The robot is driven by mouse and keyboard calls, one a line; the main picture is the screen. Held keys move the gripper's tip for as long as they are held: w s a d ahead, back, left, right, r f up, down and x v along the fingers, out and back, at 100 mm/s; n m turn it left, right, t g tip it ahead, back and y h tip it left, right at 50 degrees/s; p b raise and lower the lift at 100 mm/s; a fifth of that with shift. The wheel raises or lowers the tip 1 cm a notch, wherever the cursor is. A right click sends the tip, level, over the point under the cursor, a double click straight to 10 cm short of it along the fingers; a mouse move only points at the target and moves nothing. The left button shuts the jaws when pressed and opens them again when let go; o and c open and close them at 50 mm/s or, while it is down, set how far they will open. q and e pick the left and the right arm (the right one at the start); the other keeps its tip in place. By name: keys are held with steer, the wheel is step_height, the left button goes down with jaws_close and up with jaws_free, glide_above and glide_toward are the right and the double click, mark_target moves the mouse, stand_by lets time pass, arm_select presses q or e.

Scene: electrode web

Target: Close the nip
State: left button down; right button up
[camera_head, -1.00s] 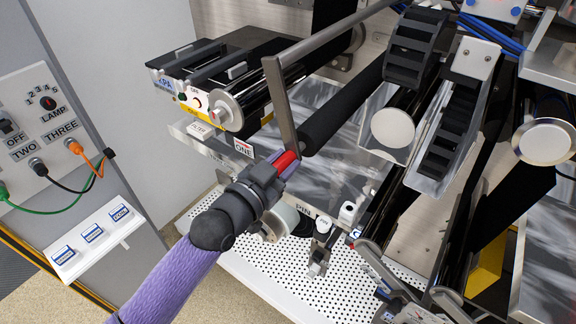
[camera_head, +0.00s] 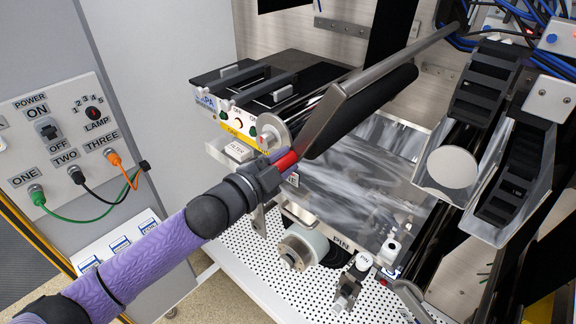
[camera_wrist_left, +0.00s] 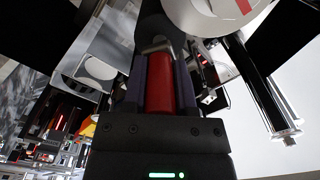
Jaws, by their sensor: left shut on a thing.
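The nip's grey lever arm (camera_head: 322,122) slopes down from a long bar to a red handle (camera_head: 285,161). A black roller (camera_head: 365,108) lies alongside the lever. My left gripper (camera_head: 277,168) is shut on the red handle in the head view. In the left wrist view the red handle (camera_wrist_left: 160,85) stands between the two fingers of the left gripper (camera_wrist_left: 160,95). The lever's far end is partly hidden behind the roller and machine parts. My right gripper is not in view.
A control panel with a power switch (camera_head: 48,130) and coloured cables stands on the left. A black-topped unit with buttons (camera_head: 238,124) stands behind the handle. A perforated white shelf (camera_head: 262,262) lies below, with a pale roll (camera_head: 303,246). Dark slotted guides (camera_head: 485,85) crowd the right.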

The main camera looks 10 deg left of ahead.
arm_select(q)
steer(key=shift+w+a+r+m, duration=0.2)
steer(key=shift+a+r+m, duration=0.05)
steer(key=shift+m, duration=0.05)
steer(key=shift+r, duration=0.1)
steer(key=shift+c, duration=2)
jaws_free()
steer(key=shift+a, duration=0.1)
steer(key=shift+s, duration=0.1)
steer(key=b+v, duration=0.2)
steer(key=v, duration=0.7)
steer(key=shift+s+a, duration=0.25)
